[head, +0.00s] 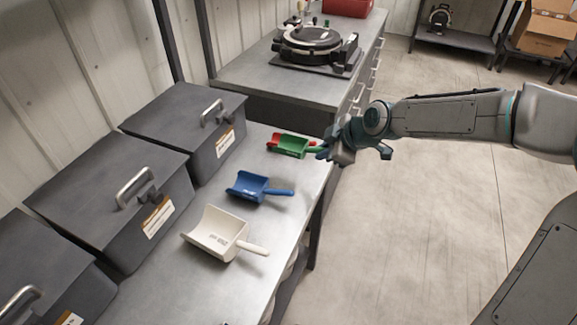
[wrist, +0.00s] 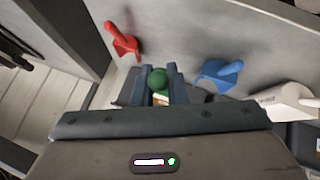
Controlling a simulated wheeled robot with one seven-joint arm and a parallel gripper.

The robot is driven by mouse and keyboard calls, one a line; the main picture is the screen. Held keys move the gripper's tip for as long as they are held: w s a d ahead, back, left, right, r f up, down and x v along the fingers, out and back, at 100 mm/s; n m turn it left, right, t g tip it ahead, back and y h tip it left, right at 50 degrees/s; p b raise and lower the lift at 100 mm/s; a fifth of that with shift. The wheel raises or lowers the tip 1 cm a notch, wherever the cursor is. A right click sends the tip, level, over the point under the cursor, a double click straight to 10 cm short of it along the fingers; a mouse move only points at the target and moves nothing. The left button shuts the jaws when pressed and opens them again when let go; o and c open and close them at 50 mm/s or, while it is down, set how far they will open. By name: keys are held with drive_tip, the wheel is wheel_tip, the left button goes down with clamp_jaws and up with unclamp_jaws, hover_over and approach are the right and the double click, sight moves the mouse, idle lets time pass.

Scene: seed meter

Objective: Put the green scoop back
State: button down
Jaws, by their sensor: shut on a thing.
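The green scoop (head: 291,147) is at the far end of the steel bench in the head view, partly in front of the red scoop (head: 273,138). My gripper (head: 324,150) is shut on the green scoop's handle, at the bench's right edge. In the wrist view the rounded green handle end (wrist: 158,79) shows between the two fingers (wrist: 158,72); the rest of that scoop is hidden. The red scoop (wrist: 122,42) lies apart from it there. I cannot tell whether the green scoop touches the bench.
The blue scoop (head: 255,187) and white scoop (head: 222,234) lie nearer on the bench (head: 179,287). Lidded grey bins (head: 112,188) line its left side, with handles on top. A second bench (head: 250,75) beyond carries a round black device (head: 307,42). Open floor (head: 420,220) lies to the right.

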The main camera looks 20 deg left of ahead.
sight(294, 154)
drive_tip(key=a+f, duration=0.1)
drive_tip(key=a, duration=0.1)
drive_tip(key=w+a+f, duration=0.1)
drive_tip(key=a+f, duration=0.1)
drive_tip(key=a, duration=0.1)
drive_tip(key=a+f, duration=0.2)
drive_tip(key=a, duration=0.1)
drive_tip(key=shift+w+a+f, duration=0.1)
drive_tip(key=shift+w+a, duration=0.1)
drive_tip(key=shift+w, duration=0.1)
drive_tip(key=shift+f, duration=2)
drive_tip(key=c, duration=1.5)
unclamp_jaws()
drive_tip(key=shift+f, duration=0.1)
drive_tip(key=shift+o, duration=0.2)
drive_tip(key=shift+r, duration=0.2)
drive_tip(key=v, duration=1.1)
drive_tip(key=shift+d+r, duration=0.25)
drive_tip(key=shift+r, duration=0.05)
